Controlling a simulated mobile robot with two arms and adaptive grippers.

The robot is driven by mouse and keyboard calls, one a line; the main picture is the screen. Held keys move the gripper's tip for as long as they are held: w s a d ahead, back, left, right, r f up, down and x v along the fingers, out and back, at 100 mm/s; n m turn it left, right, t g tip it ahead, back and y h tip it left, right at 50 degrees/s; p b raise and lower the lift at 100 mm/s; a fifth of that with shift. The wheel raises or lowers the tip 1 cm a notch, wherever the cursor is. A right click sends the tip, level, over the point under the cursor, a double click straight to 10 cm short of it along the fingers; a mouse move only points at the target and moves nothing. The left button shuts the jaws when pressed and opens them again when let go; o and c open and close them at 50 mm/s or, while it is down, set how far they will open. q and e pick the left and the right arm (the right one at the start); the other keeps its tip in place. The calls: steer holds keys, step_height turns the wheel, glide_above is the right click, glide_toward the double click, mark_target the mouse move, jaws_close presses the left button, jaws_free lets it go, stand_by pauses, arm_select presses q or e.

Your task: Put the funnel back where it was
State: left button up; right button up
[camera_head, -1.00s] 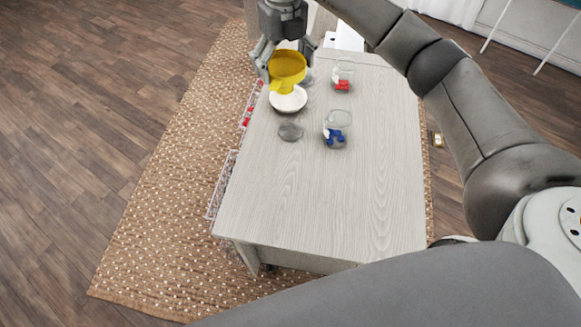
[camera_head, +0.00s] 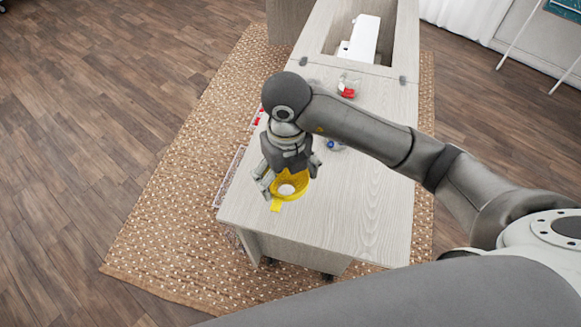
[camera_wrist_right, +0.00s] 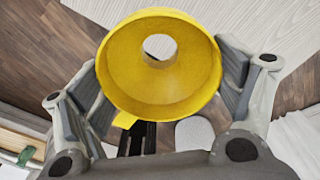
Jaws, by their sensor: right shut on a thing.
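The yellow funnel (camera_head: 303,184) is in my right gripper (camera_head: 289,186), near the front left part of the cabinet top. In the right wrist view the funnel (camera_wrist_right: 115,75) shows its wide mouth and round hole, with its tab at the bottom left. The gripper's two fingers (camera_wrist_right: 160,85) press on opposite sides of its rim. It looks held above the top, but I cannot tell the exact gap. My left gripper is not in view.
The pale wood cabinet top (camera_head: 350,215) is clear at the front and right. Behind my right arm stand a glass jar with red pieces (camera_head: 347,88) and one with blue pieces (camera_head: 333,145), partly hidden. A white machine (camera_head: 362,38) sits in the rear opening.

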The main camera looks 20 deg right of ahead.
steer(key=w+d+f+p, duration=0.1)
steer(key=w+f, duration=0.2)
steer(key=w+d+f+p, duration=0.1)
steer(key=w+f, duration=0.3)
steer(key=w+d+f+p, duration=0.1)
steer(key=w+d+f, duration=0.1)
steer(key=w+f, duration=0.1)
steer(key=shift+w+f, duration=0.35)
steer(key=shift+f, duration=0.25)
steer(key=shift+d+f, duration=0.1)
steer(key=shift+f, duration=0.25)
steer(key=shift+f, duration=0.15)
steer(key=o, duration=0.7)
